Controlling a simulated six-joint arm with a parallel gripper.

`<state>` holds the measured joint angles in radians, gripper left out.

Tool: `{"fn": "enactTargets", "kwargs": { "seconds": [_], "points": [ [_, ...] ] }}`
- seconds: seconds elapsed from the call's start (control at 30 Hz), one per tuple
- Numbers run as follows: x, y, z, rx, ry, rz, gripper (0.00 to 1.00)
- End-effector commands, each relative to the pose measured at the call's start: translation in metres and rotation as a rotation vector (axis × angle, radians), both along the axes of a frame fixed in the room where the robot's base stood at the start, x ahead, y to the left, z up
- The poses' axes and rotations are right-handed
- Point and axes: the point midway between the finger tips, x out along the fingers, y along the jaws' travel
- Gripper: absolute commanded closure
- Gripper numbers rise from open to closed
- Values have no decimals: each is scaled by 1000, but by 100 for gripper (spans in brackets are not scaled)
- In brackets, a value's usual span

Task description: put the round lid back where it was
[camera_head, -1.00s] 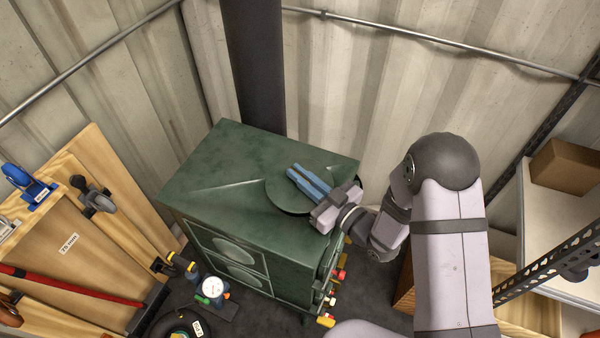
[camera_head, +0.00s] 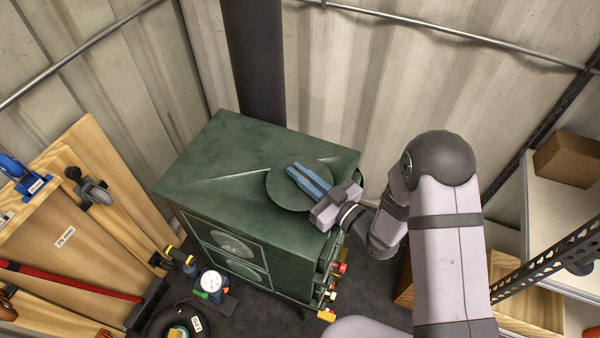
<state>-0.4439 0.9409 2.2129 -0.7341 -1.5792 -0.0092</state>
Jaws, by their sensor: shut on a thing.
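The round lid (camera_head: 287,196) is a flat dark green disc over the top of the green cabinet (camera_head: 215,150), toward its right side. My gripper (camera_head: 305,180) is shut on the round lid, with its blue fingers over the disc and pointing to the upper left. Part of the lid is hidden under the fingers. Whether the lid touches the cabinet top or hovers just above it, I cannot tell. Any opening beneath the lid is hidden.
A dark column (camera_head: 256,60) rises behind the cabinet. Colored valves (camera_head: 332,290) stick out low on its right side. A gauge (camera_head: 211,283) stands on the floor in front. A wooden tool board (camera_head: 75,225) leans at left. Shelving (camera_head: 560,215) stands at right.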

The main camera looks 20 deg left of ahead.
Motion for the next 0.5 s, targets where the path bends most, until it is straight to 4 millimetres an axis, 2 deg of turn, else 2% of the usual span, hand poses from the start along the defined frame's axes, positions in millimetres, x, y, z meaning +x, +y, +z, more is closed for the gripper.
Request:
{"fn": "enactTargets", "kwargs": {
  "seconds": [0.5],
  "points": [
    [1, 0, -7, 5, -4, 0, 100]
  ]
}}
